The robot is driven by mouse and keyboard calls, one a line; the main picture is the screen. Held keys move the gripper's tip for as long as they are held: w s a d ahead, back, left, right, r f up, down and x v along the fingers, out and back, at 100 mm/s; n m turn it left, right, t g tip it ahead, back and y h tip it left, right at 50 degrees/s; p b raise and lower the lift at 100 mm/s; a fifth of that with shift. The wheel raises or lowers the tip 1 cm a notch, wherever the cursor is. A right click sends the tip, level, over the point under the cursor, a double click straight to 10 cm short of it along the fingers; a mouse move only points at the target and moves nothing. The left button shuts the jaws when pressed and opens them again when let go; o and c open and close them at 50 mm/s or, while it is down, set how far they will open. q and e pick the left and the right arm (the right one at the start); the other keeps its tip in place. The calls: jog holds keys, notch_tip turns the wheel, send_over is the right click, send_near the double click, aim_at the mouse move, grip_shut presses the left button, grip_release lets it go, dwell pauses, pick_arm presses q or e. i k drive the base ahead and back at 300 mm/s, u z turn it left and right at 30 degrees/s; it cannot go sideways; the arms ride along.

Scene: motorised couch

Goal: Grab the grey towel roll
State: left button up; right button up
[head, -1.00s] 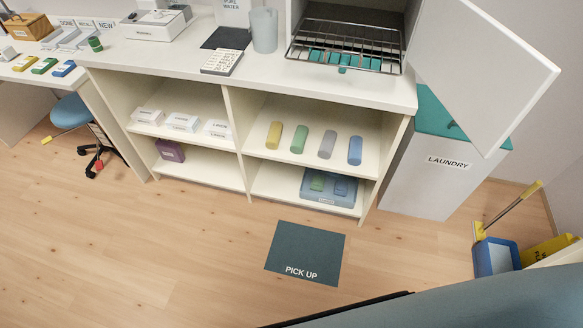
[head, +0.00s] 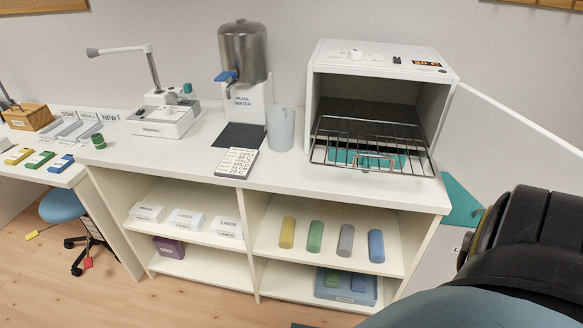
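The grey towel roll (head: 346,241) stands on the upper right shelf of the white cabinet. It is between the green roll (head: 315,236) on its left and the blue roll (head: 376,246) on its right. A yellow roll (head: 288,232) stands at the left end of the row. A large dark arm part of mine fills the lower right of the head view, with no fingers visible. Neither gripper can be seen, and nothing touches the grey roll.
The open oven (head: 375,60) with a pulled-out wire rack (head: 340,165) stands on the counter above the rolls. Its door swings out at right. A blue-grey bin (head: 330,292) sits on the shelf below. White boxes (head: 186,221) occupy the left shelf.

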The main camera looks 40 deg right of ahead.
aim_at(345, 243)
jog(key=z, duration=0.15)
jog(key=i, duration=1.05)
jog(key=z, duration=1.25)
jog(key=i, duration=0.55)
jog(key=z, duration=0.6)
